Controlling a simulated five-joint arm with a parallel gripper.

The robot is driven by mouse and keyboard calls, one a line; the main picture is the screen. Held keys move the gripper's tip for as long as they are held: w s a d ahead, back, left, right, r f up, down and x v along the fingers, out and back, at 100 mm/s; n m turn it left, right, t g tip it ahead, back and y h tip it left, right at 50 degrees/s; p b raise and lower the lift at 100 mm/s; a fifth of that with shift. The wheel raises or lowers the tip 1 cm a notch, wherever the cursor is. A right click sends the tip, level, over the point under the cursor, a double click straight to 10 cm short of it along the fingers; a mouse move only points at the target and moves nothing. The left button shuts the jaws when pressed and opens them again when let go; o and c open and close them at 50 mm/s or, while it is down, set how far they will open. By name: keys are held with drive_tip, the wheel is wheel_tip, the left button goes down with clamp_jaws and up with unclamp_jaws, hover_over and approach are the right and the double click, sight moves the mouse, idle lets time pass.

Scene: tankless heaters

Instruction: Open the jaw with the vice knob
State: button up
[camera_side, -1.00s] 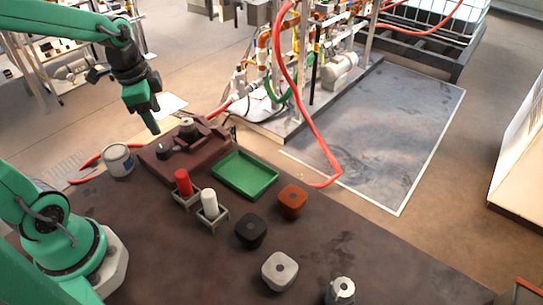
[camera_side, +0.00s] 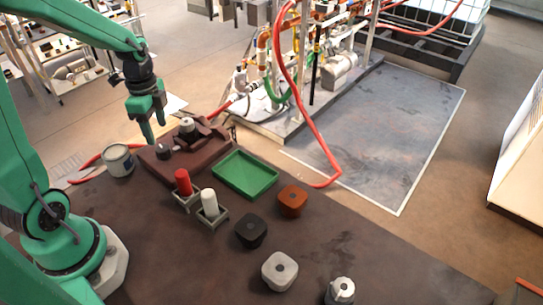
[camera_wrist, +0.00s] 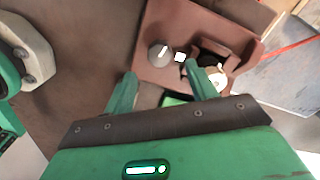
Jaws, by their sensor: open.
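The reddish-brown vice (camera_side: 190,160) sits at the far left part of the dark table. Its dark round knob (camera_side: 164,151) is on the near-left part of its top. In the wrist view the knob (camera_wrist: 160,54) looks grey with a white pointer line. A round grey-white part (camera_side: 187,125) sits by the vice's jaw (camera_side: 212,131) and shows partly in the wrist view (camera_wrist: 217,80). My gripper (camera_side: 155,131) points down above the vice, close to the knob. Its two fingers are apart and empty, and in the wrist view the knob lies just beyond the fingertips (camera_wrist: 159,74).
A grey can (camera_side: 118,161) stands left of the vice. A red and a white cylinder (camera_side: 209,203) stand in small holders in front. A green tray (camera_side: 246,174) is to the right. Several knob blocks, one orange (camera_side: 292,201), one black (camera_side: 251,231), stand nearer.

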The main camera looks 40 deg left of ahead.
sight(162, 148)
drive_tip(key=shift+f, duration=3.4)
drive_tip(key=c, duration=1)
